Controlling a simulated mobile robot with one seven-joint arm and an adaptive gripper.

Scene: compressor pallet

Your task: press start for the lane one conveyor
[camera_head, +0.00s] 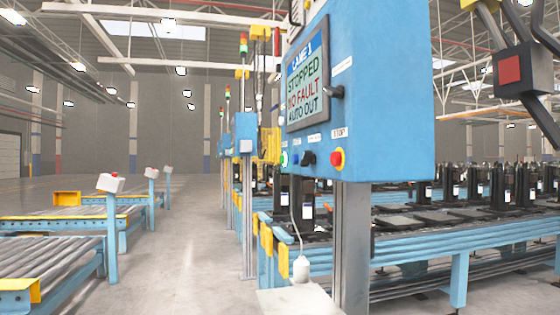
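The blue lane 1 control box (385,90) stands on a grey post right of centre. Its screen (307,82) reads LANE 1, STOPPED, NO FAULT, AUTO OUT. Below the screen is a row of controls: a green button (284,159) at the left edge, a small blue one (296,159), a dark knob (308,158), and a red mushroom button on yellow (337,160) under a STOP label. The other labels are too small to read surely. A dark handle (334,92) sticks out beside the screen. I see no gripper that is surely mine.
Blue conveyors (440,245) carrying black compressors run behind the post. A dark jointed device with a red square (509,70) hangs upper right. A white cable ends at a white piece (301,268) below the box. Roller conveyors (50,262) stand left; the grey aisle (190,260) between is clear.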

